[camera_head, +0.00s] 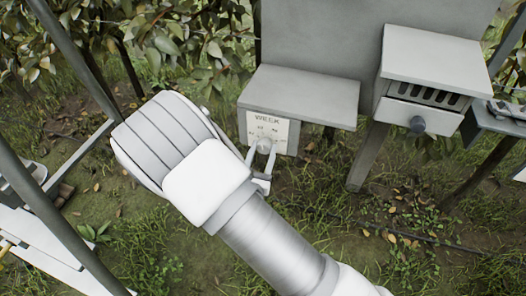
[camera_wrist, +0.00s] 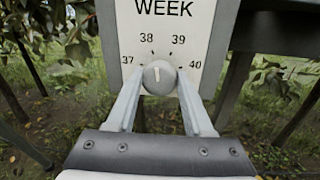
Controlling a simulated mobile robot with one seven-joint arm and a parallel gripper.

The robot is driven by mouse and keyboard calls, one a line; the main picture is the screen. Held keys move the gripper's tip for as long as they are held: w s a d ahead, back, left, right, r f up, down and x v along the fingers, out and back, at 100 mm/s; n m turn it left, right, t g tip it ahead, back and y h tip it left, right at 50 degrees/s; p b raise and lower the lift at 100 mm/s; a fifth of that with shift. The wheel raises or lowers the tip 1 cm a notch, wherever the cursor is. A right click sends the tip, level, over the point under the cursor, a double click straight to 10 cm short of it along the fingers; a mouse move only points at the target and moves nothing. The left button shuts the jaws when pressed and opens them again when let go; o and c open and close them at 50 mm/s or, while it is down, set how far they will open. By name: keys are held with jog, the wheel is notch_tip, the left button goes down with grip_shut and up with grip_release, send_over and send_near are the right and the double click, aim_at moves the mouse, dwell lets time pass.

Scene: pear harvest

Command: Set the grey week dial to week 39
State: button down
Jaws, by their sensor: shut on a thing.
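The grey week dial (camera_wrist: 159,82) is a round knob on a white plate (camera_wrist: 210,30) marked WEEK, with 37, 38, 39 and 40 in an arc above it. The light pointer line on the knob points almost straight up, tilted slightly left, between 38 and 39. My gripper (camera_wrist: 159,88) is shut on the knob, one finger on each side. In the head view the dial (camera_head: 264,144) sits on the front of a grey box (camera_head: 300,92), partly behind my gripper (camera_head: 261,160).
Dark poles and a white structure are at the left. Grass lies below the dial.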

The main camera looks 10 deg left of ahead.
jog(key=m+b, duration=0.2)
jog(key=m, duration=0.3)
jog(key=shift+f, duration=0.2)
jog(key=shift+m+h+b, duration=0.4)
jog(key=shift+m+b, duration=0.25)
jog(key=shift+m, duration=0.25)
jog(key=shift+a+r, duration=0.1)
jog(key=shift+c, duration=1.6)
grip_release()
jog(key=shift+s, duration=0.15)
jog(key=s+f+p, duration=0.1)
jog(key=s+p, duration=0.1)
jog(key=s, duration=1.5)
jog(key=shift+a+f, duration=0.1)
